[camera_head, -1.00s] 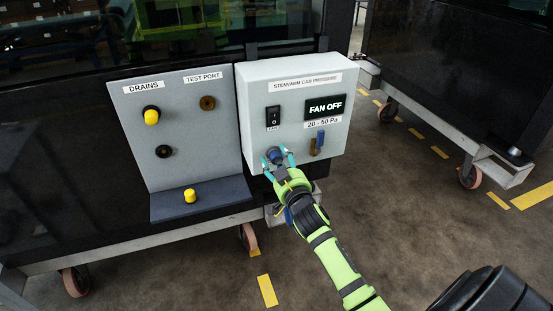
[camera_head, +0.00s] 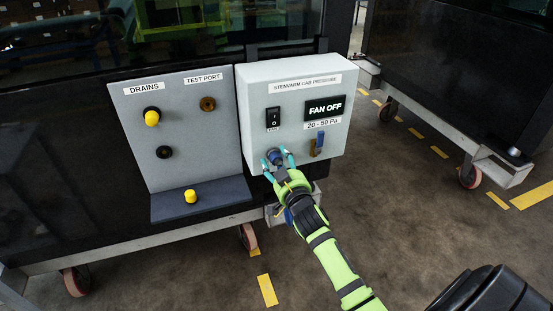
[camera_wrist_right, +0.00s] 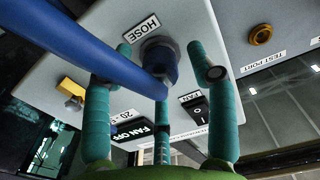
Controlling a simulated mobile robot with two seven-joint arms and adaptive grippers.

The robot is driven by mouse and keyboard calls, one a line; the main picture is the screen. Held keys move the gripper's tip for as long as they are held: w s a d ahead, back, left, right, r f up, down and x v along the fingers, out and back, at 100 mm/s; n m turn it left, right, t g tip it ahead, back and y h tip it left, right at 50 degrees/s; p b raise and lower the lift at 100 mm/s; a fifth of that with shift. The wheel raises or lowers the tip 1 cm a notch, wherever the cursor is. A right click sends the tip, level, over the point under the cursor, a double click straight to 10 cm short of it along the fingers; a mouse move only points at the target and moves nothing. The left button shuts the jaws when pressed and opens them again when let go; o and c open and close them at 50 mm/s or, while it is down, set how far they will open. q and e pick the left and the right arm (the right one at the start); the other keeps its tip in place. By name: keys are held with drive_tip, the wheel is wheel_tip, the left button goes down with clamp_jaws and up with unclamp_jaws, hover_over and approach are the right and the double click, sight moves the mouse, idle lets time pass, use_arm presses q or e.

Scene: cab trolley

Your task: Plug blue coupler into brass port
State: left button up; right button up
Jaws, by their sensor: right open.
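The blue coupler (camera_head: 274,155) sits at the lower left of the grey control box, under the HOSE label in the right wrist view, where its dark blue body (camera_wrist_right: 160,60) carries a thick blue hose (camera_wrist_right: 85,50). My right gripper (camera_head: 276,160) is at the coupler, its teal fingers open and spread around it; in the right wrist view (camera_wrist_right: 157,78) gaps show between fingers and coupler. The brass port (camera_head: 207,103) is on the grey panel to the left, under the TEST PORT label, and also shows in the right wrist view (camera_wrist_right: 261,34). My left gripper is out of view.
The control box (camera_head: 260,95) carries a black switch (camera_head: 273,118), a FAN OFF display (camera_head: 325,107) and a blue-handled brass valve (camera_head: 318,143). Yellow caps (camera_head: 152,118) (camera_head: 190,196) are on the drains panel and its ledge. Open floor lies in front.

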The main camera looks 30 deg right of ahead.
sight(280, 166)
clamp_jaws()
drive_tip(key=shift+s, duration=0.15)
drive_tip(key=shift+s+a+f, duration=0.1)
drive_tip(key=shift+s, duration=0.05)
drive_tip(key=shift+s+a+p, duration=0.1)
drive_tip(key=shift+s+p, duration=0.3)
drive_tip(key=shift+s, duration=0.25)
drive_tip(key=shift+p+v, duration=0.8)
drive_tip(key=shift+v, duration=1.2)
